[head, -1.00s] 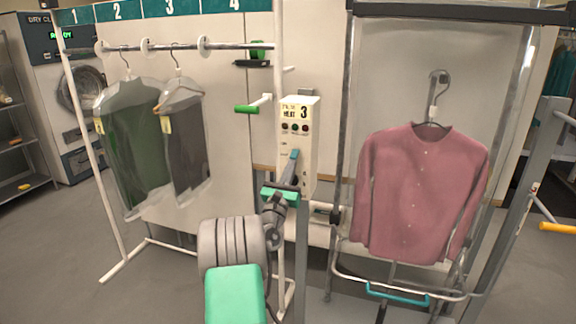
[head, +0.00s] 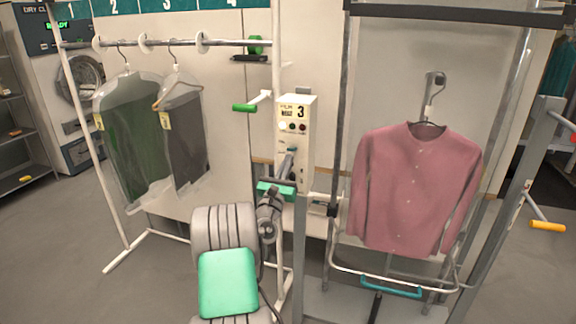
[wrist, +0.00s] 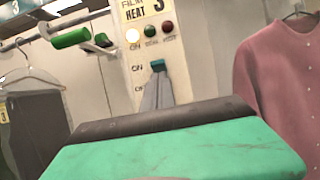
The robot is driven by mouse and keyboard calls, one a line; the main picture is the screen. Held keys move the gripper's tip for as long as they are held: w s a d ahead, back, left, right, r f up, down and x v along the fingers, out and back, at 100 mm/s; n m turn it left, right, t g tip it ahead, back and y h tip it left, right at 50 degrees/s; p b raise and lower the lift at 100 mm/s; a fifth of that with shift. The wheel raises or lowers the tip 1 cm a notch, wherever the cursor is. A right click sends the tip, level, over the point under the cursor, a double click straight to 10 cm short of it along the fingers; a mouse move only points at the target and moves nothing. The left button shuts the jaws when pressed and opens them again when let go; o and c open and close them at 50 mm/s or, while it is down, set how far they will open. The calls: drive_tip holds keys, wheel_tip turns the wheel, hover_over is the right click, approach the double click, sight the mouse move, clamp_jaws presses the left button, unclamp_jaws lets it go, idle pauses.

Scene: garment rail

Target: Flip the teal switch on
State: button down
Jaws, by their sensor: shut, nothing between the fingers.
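The teal switch (wrist: 158,65) is on the front of a cream control box (head: 296,110), level with the upper ON label in the wrist view. In the head view, its teal tip (head: 292,149) shows just above my fingertips. My gripper (wrist: 156,82) is shut and empty, its grey fingers pointing up at the switch from below. The fingertips appear to touch its underside or sit very close; the lower part of the switch is hidden. Of three lamps above the switch, the left one (wrist: 133,35) is bright white; the others are green and red.
Left of the box, a rail (head: 170,44) carries bagged garments, and a green-handled lever (head: 245,107) sticks out. Right of it, a pink shirt (head: 418,190) hangs in a metal frame with a teal handle (head: 390,288). A grey post (head: 300,250) stands below the box.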

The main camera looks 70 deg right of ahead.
drive_tip(key=a+b, duration=0.3)
drive_tip(key=a, duration=0.7)
drive_tip(key=shift+s+r+b, duration=0.3)
drive_tip(key=shift+s+r, duration=0.05)
drive_tip(key=shift+d, duration=0.1)
